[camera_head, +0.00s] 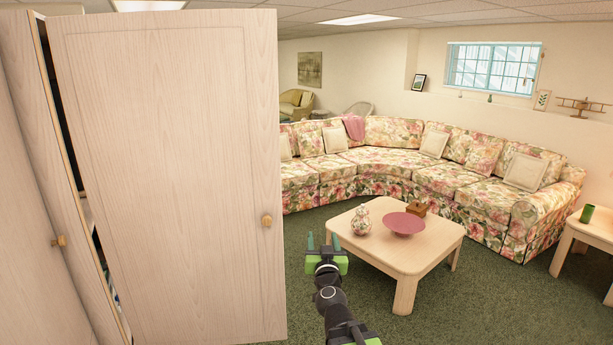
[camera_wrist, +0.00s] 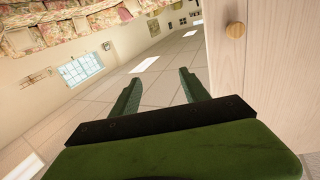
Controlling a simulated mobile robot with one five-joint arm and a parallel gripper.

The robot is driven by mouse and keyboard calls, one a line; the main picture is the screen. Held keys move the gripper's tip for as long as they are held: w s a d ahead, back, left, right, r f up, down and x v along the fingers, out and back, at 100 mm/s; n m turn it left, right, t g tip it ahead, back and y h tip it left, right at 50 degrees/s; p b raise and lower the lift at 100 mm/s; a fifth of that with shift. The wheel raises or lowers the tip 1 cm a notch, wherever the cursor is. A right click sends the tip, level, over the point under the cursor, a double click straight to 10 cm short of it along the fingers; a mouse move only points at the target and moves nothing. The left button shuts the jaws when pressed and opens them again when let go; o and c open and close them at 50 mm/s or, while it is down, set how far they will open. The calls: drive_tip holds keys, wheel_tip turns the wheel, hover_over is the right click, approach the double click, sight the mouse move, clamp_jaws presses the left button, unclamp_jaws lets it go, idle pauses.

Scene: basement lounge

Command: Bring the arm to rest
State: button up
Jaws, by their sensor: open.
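My gripper (camera_head: 323,241) shows in the head view at the lower middle, just right of an open cabinet door and in front of the coffee table. Its two green fingers point up and stand apart with nothing between them. In the wrist view my gripper (camera_wrist: 158,90) is also open and empty. The wrist picture is turned over, with the ceiling below and the sofa at the top left. My dark arm runs up from the bottom edge of the head view.
The pale cabinet door (camera_head: 165,180) with a round knob (camera_head: 266,220) stands close to my gripper's left. A floral sofa (camera_head: 390,160) stands behind. Green carpet (camera_head: 490,300) is clear at right.

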drive_tip(key=s+d+f+n+g+y, duration=0.1)
drive_tip(key=s+d+f+n+g, duration=0.15)
drive_tip(key=f, duration=0.35)
drive_tip(key=s+d+f+n+g+y, duration=0.1)
drive_tip(key=s+f+g, duration=0.1)
drive_tip(key=f+g, duration=0.3)
drive_tip(key=s+d+f+n+g+y, duration=0.1)
drive_tip(key=s+d+f+n+g, duration=0.15)
drive_tip(key=f, duration=0.45)
drive_tip(key=s+d+f+m+g+h, duration=0.2)
drive_tip(key=s+d+f+m+g, duration=0.1)
drive_tip(key=s, duration=0.5)
drive_tip(key=s+d+f+m+g+h, duration=0.2)
drive_tip(key=s+d+f+g, duration=0.2)
drive_tip(key=s, duration=0.4)
drive_tip(key=shift+d+m+g, duration=0.2)
drive_tip(key=shift+m+g, duration=0.2)
drive_tip(key=shift+g, duration=0.4)
